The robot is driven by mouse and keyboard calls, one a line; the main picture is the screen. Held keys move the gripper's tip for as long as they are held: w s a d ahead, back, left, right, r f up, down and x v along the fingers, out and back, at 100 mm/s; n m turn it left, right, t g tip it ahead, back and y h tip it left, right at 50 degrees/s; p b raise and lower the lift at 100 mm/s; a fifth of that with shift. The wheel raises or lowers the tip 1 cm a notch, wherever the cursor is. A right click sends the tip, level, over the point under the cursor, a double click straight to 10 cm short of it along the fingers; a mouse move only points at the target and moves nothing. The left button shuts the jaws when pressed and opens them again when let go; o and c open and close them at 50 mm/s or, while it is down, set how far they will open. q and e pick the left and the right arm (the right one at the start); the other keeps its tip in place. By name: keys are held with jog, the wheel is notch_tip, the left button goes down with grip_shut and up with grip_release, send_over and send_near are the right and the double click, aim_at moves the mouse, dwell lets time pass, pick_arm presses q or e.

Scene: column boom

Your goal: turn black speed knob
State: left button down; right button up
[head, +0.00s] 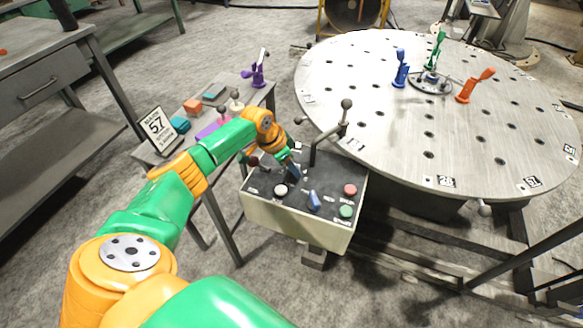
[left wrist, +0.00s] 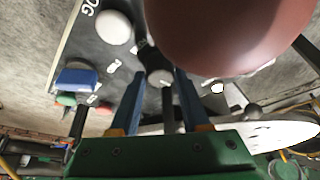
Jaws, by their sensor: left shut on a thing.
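The control box (head: 300,222) stands in the middle of the head view, with a dark top panel and cream sides. My left gripper (head: 294,172) reaches down onto the rear left part of this panel. In the left wrist view, the black speed knob (left wrist: 157,68) sits between the fingertips of my left gripper (left wrist: 160,78), which is shut on it. The knob has a grey end face. In the head view the fingers and wrist largely hide the knob. My right gripper is not in view.
The panel bears a white button (head: 281,190), a blue switch (head: 314,200), a red button (head: 350,189) and a green button (head: 346,211). A ball-topped lever (head: 346,104) rises behind. A dark red ball (left wrist: 225,30) looms close to my left fingers. A round table (head: 400,120) stands right.

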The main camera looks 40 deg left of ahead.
aim_at(283, 179)
pick_arm(q)
jog(key=shift+m, duration=0.5)
jog(key=shift+c, duration=1.9)
grip_release()
jog(key=shift+w, duration=0.1)
jog(key=v, duration=0.7)
